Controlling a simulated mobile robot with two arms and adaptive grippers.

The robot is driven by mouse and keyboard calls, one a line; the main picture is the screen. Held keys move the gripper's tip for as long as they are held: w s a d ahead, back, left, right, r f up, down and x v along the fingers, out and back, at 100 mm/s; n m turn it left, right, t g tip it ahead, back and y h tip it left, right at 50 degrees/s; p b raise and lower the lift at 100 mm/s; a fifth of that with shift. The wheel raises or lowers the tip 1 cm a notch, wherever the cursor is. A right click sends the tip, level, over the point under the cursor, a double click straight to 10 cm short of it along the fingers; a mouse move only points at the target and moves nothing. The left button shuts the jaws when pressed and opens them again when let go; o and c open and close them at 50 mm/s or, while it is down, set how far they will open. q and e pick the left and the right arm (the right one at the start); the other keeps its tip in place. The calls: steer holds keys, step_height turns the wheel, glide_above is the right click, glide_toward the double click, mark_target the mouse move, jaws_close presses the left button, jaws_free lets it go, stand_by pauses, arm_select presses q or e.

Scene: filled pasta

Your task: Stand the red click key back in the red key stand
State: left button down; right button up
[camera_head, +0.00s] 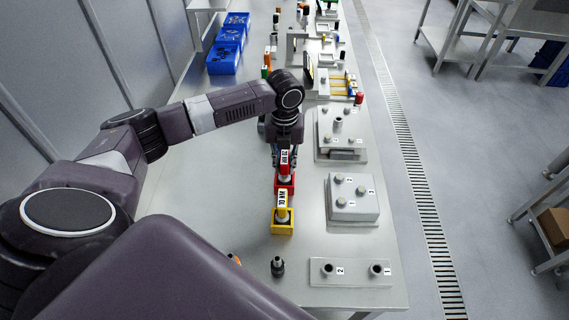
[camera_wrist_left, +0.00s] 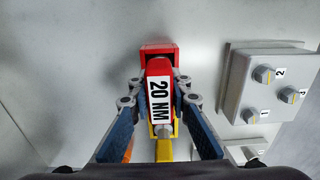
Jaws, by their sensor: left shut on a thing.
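The red click key (camera_head: 284,169) has a white label that reads "20 NM" in the left wrist view (camera_wrist_left: 159,68). My left gripper (camera_head: 284,146) is shut on it, with the blue-grey fingers (camera_wrist_left: 160,108) on both sides of the key. The red key stand (camera_head: 285,187) is a small red box on the table, right below the key. In the left wrist view the stand (camera_wrist_left: 157,48) shows behind the key. The key's lower end is at the stand's opening; I cannot tell how deep it sits. My right gripper is not in view.
A yellow stand (camera_head: 282,228) with a yellow labelled key (camera_head: 282,203) stands just in front of the red stand. A grey block with knobs (camera_head: 352,208) is to the right. A numbered plate (camera_head: 350,279) and a dark fitting (camera_head: 277,267) lie nearer. Blue bins (camera_head: 228,50) are far left.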

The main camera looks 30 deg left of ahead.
arm_select(q)
steer(key=c, duration=1.7)
jaws_free()
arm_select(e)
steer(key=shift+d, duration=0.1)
arm_select(q)
steer(key=shift+r, duration=0.1)
step_height(320, 180, up, 12)
steer(key=shift+f, duration=0.1)
